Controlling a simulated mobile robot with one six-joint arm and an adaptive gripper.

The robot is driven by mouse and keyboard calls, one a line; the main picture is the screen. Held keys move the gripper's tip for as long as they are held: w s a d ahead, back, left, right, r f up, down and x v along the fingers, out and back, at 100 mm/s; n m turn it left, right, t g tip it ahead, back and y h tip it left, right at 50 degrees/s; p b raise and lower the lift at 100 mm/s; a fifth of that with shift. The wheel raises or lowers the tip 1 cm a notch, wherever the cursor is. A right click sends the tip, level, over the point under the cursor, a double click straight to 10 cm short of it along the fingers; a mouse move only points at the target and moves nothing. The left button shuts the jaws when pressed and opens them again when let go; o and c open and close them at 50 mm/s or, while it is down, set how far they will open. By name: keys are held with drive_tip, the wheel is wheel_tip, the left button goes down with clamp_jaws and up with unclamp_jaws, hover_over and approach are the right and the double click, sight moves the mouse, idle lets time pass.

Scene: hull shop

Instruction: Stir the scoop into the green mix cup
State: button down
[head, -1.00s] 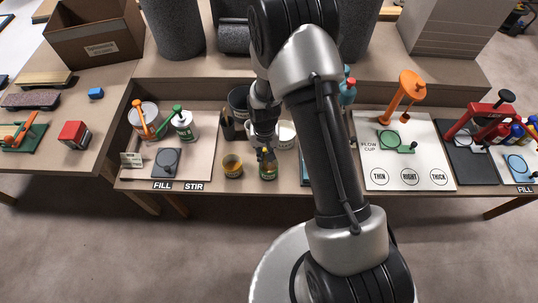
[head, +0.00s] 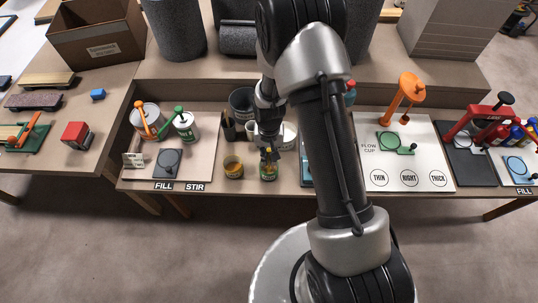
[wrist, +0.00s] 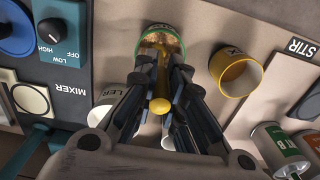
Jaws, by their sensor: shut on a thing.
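The green mix cup (head: 268,174) stands near the front edge of the middle bench; in the wrist view its green rim (wrist: 176,36) shows with tan material inside. My gripper (head: 269,150) is directly above the cup, pointing down. In the wrist view my gripper (wrist: 163,75) is shut on the scoop, whose yellow handle (wrist: 160,105) shows between the fingers. The scoop's lower end is hidden by the fingers, so I cannot tell how deep it is in the cup.
A yellow cup (head: 233,169) stands close left of the green cup. The FILL and STIR board (head: 200,160) with cans is further left. A mixer (wrist: 62,50) lies on the other side, and a dark bucket (head: 240,101) and white containers stand behind.

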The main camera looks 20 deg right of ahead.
sight(269, 149)
drive_tip(key=shift+r+p, duration=1.85)
drive_tip(key=shift+r, duration=1.05)
wheel_tip(269, 149, up, 5)
drive_tip(key=p, duration=0.3)
drive_tip(key=shift+p, duration=0.3)
